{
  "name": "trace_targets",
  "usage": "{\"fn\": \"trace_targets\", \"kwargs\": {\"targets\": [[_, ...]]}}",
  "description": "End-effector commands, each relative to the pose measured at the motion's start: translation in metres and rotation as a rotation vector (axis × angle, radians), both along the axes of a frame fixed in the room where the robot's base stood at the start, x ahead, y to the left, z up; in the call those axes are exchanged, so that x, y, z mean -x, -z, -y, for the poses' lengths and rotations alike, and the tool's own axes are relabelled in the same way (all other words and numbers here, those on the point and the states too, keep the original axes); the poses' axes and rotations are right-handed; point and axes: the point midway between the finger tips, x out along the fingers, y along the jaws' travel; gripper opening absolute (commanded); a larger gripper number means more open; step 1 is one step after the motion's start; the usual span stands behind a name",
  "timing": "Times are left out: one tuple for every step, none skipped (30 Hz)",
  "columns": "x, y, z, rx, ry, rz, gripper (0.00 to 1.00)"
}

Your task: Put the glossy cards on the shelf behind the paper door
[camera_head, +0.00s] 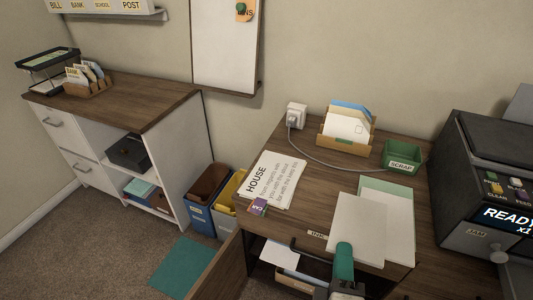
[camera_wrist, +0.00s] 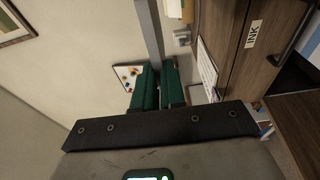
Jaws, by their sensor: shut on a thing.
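My gripper (camera_head: 344,250) is in front of the desk's front edge, with one green finger showing in the head view. In the wrist view its two green fingers (camera_wrist: 159,88) are closed on a thin grey slab seen edge-on, which appears to be the glossy cards (camera_wrist: 149,28). In the head view the glossy cards (camera_head: 360,228) show as a pale sheet above the desk's front, partly covered by the finger. A brown door (camera_head: 216,274) stands open at the desk's left. Behind the opening are a white sheet (camera_head: 278,255) and a tan tray (camera_head: 290,283); the shelf is mostly hidden.
The INK drawer (camera_head: 317,235) has a dark handle beside my gripper. On the desktop are HOUSE papers (camera_head: 268,180), a pale green sheet (camera_head: 400,197), an envelope holder (camera_head: 342,142) and a SCRAP tray (camera_head: 402,156). A printer (camera_head: 480,225) stands right. Open carpet lies left.

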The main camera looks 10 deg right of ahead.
Motion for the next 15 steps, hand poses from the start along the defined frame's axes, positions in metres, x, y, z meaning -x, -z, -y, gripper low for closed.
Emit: {"fn": "trace_targets", "kwargs": {"targets": [[-0.001,-0.002,0.000,0.001,-0.001,0.002,0.00],[-0.003,-0.004,-0.001,0.003,-0.003,0.003,0.00],[-0.007,-0.007,-0.001,0.004,-0.008,0.006,0.00],[-0.011,-0.009,-0.001,0.006,-0.012,0.008,0.00],[-0.015,-0.012,-0.002,0.010,-0.018,0.011,0.00],[-0.023,-0.016,-0.003,0.012,-0.027,0.015,0.00],[-0.029,-0.019,-0.004,0.016,-0.036,0.018,0.00],[-0.036,-0.022,-0.004,0.018,-0.043,0.021,0.00],[-0.045,-0.026,-0.005,0.021,-0.056,0.023,0.00],[-0.053,-0.028,-0.006,0.022,-0.066,0.026,0.00],[-0.060,-0.030,-0.006,0.023,-0.074,0.026,0.00],[-0.069,-0.033,-0.007,0.023,-0.087,0.026,0.00],[-0.076,-0.034,-0.007,0.024,-0.097,0.025,0.00],[-0.083,-0.035,-0.007,0.023,-0.105,0.024,0.00],[-0.090,-0.036,-0.007,0.022,-0.116,0.023,0.00]]}}
